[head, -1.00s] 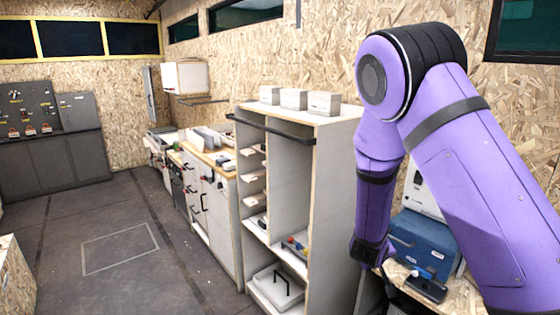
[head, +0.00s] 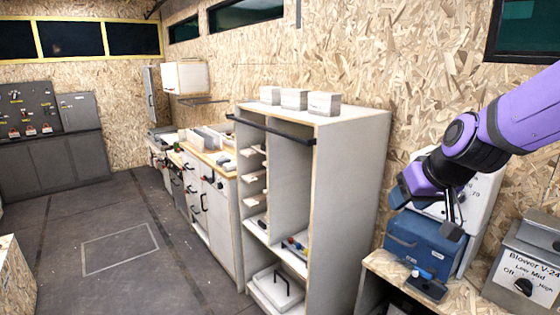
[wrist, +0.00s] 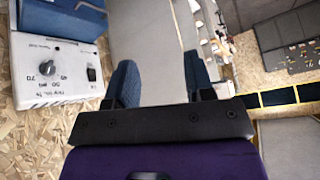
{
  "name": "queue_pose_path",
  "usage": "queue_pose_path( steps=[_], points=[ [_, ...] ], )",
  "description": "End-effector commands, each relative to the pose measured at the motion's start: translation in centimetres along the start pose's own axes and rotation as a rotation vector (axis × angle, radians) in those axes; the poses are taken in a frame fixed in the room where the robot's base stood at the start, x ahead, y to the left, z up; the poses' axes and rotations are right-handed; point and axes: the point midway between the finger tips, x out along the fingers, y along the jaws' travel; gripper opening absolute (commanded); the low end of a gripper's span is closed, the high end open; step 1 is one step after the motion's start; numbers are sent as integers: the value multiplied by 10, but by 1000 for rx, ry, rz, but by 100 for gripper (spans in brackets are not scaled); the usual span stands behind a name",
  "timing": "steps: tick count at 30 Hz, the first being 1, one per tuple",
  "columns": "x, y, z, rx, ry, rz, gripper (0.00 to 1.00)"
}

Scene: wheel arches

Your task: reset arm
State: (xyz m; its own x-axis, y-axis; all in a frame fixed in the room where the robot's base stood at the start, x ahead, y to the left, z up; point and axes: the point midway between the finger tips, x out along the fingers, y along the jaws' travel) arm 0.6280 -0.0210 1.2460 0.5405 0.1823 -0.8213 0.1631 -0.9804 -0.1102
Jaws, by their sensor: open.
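My gripper (head: 452,222) is at the right of the head view, at the end of my purple arm. It hangs in front of a white control box (head: 478,215) and above a blue case (head: 425,243). In the wrist view my gripper (wrist: 160,85) shows two dark blue fingers spread wide apart, with nothing between them. The white box with a dial also shows at the left of the wrist view (wrist: 55,75), beside the fingers and apart from them.
A white shelf unit (head: 345,180) with boxes on top stands left of my gripper. A grey blower control box (head: 525,270) and a small dark device (head: 428,288) sit on the wooden bench (head: 385,265). The floor (head: 95,215) at left is mostly clear.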

Motion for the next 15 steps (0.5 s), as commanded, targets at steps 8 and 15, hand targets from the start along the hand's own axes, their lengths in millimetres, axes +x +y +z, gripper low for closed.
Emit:
queue_pose_path(
  steps=[8,15],
  points=[
    [-85,-1,43,21,-44,10,49],
    [-142,3,92,53,-94,93,49]
  ],
)
